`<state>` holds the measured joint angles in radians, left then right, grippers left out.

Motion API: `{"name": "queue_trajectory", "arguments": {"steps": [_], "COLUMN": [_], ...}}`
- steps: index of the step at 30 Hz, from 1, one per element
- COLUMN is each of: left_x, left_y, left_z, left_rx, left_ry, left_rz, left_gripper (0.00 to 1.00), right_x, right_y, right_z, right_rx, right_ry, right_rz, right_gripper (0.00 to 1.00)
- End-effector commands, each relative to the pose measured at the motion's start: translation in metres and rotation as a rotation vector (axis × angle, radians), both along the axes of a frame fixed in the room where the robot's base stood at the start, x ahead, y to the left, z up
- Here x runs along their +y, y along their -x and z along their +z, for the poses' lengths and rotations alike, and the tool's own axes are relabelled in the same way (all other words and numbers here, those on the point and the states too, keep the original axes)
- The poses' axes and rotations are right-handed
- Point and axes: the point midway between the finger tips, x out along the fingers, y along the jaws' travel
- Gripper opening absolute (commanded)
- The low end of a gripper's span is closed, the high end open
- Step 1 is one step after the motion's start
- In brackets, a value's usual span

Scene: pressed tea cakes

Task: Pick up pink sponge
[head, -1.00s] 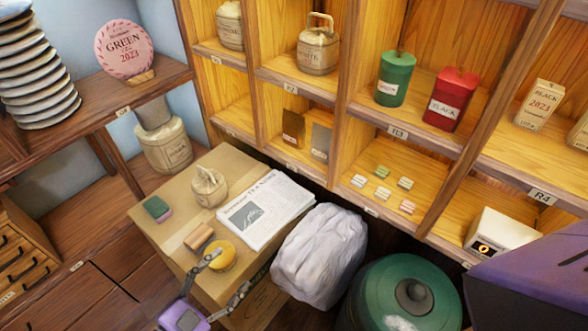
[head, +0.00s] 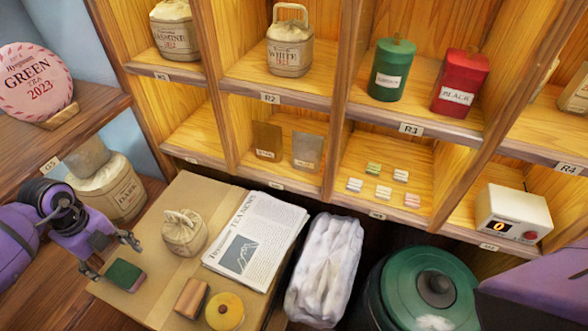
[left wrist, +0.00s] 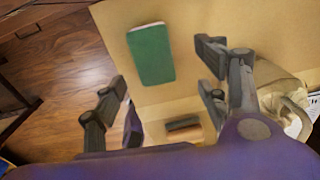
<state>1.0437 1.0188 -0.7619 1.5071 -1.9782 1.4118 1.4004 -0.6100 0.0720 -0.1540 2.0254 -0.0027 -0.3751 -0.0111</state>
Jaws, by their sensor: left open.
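The sponge (head: 126,275) lies flat on the left corner of the cardboard box (head: 150,235). It is dark green on top, with a pink layer showing along its lower edge. My left gripper (head: 110,257) is open just above and behind it, its fingers apart and holding nothing. In the left wrist view the green top of the sponge (left wrist: 150,55) appears beyond the spread fingers (left wrist: 160,72). I cannot tell whether a finger touches it. My right gripper is out of view.
On the same box are a tan and brown block (head: 191,298), a yellow round piece (head: 224,311), a small knotted sack (head: 184,232) and a newspaper (head: 256,237). A white bundle (head: 324,270) and a green lidded bin (head: 425,290) stand to the right. Shelves rise behind.

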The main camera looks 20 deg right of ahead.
Motion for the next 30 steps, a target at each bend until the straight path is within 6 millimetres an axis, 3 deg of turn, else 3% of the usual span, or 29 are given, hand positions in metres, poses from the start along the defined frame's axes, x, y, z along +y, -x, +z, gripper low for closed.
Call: {"name": "queue_trajectory", "arguments": {"steps": [3,13,22,29,30], "left_x": [0.01,0.01,0.01,0.01,0.01], "left_y": [-0.004,-0.001,0.005,0.005,0.005], "left_z": [0.0,-0.03,-0.071,-0.074,-0.074], "left_rx": [-0.002,-0.004,-0.003,-0.006,-0.006], "left_ry": [-0.036,-0.033,-0.033,-0.033,-0.033], "left_rz": [0.011,0.013,0.012,0.011,0.011], "left_gripper": [0.67,0.67,0.67,0.67,0.63], "right_x": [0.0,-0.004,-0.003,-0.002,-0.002], "right_y": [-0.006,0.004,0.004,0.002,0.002], "right_z": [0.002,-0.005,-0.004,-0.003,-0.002], "right_rx": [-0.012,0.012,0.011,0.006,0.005], "right_ry": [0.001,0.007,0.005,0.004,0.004], "right_rz": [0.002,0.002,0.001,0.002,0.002], "right_gripper": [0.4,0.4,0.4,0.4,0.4]}}
